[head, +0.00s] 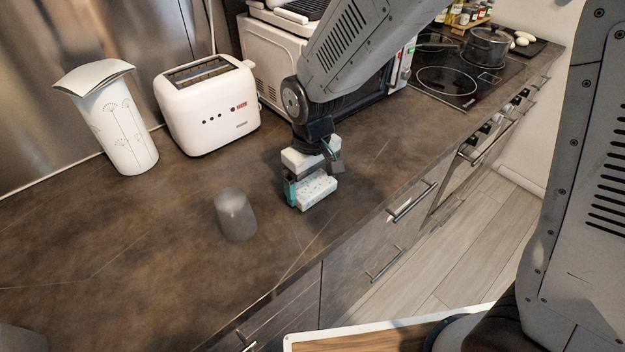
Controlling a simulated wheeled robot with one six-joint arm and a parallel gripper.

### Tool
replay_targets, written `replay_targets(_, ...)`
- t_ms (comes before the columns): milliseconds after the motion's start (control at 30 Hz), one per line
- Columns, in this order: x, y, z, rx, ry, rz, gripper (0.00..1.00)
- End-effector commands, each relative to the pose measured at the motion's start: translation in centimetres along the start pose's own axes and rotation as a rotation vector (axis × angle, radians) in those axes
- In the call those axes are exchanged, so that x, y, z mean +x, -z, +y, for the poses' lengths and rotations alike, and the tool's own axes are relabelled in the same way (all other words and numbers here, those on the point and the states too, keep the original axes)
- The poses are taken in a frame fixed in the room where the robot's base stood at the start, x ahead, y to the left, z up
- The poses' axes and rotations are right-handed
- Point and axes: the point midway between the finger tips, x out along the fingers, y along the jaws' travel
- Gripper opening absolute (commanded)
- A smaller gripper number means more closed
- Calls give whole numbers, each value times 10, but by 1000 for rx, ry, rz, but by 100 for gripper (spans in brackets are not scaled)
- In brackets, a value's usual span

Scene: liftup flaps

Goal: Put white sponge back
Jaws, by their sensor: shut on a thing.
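The white sponge (317,192) is a small pale block with dark specks, just above or on the brown countertop near its front edge. My gripper (309,190) reaches down from above and is shut on the sponge. A teal part shows at the sponge's left end. The gripper's body hides part of the sponge's upper back side, and I cannot tell whether the sponge touches the counter.
A grey translucent cup (235,214) stands left of the gripper. A white toaster (207,104), a patterned white canister (112,120) and a white microwave (272,62) stand behind. The stove (455,75) with a pot (486,46) is at the far right. The front-left counter is mostly clear.

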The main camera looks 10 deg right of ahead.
Motion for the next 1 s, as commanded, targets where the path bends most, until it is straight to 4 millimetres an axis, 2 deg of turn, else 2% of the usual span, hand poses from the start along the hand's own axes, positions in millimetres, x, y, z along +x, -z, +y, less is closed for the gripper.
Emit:
replay_targets(33,2,0,0,0,0,-1,65)
replay_targets(67,2,0,0,-1,0,-1,92)
replay_targets(100,2,0,0,-1,0,-1,100)
replay_targets(333,1,0,-1,-2,0,0,100)
replay_targets(467,-9,0,-1,-2,0,1,100)
replay_targets(800,-79,1,-1,-2,0,5,100)
replay_targets(1000,-110,0,-1,-1,0,1,100)
